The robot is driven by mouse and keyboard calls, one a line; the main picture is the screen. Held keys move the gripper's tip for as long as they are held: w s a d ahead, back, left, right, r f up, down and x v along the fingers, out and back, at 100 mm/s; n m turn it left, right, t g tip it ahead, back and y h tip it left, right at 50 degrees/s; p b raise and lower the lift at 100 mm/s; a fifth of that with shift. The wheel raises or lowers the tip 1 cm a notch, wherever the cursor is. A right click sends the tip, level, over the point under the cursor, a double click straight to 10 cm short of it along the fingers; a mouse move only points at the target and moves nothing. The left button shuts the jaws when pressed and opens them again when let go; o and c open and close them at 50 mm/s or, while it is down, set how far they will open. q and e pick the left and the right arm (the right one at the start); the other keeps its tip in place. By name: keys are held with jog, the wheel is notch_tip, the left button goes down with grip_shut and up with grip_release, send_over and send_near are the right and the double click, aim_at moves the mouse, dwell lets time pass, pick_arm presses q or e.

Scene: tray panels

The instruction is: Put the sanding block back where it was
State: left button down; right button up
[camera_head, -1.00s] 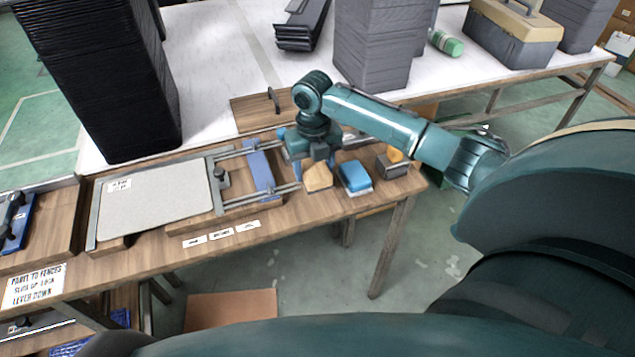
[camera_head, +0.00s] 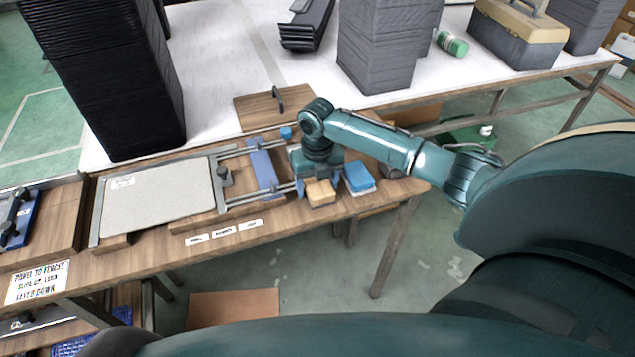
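A tan block (camera_head: 320,193), which I take to be the sanding block, is at the bench's front right. My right gripper (camera_head: 319,186) points down over it, with a blue finger on each side; it appears shut on the block. I cannot tell whether the block touches the bench. A blue block with a pale base (camera_head: 358,178) sits just right of it. My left gripper is not in view.
A pale panel (camera_head: 160,196) lies in a fixture with metal rails and a blue bar (camera_head: 264,168) left of the gripper. Small labels (camera_head: 224,231) line the bench's front edge. A wooden board with a handle (camera_head: 262,108) lies behind. Tall dark stacks (camera_head: 105,75) stand on the white table.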

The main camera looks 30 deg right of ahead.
aim_at(317, 183)
jog(key=shift+o, duration=1.1)
notch_tip(317, 183, up, 12)
jog(key=shift+r, duration=0.2)
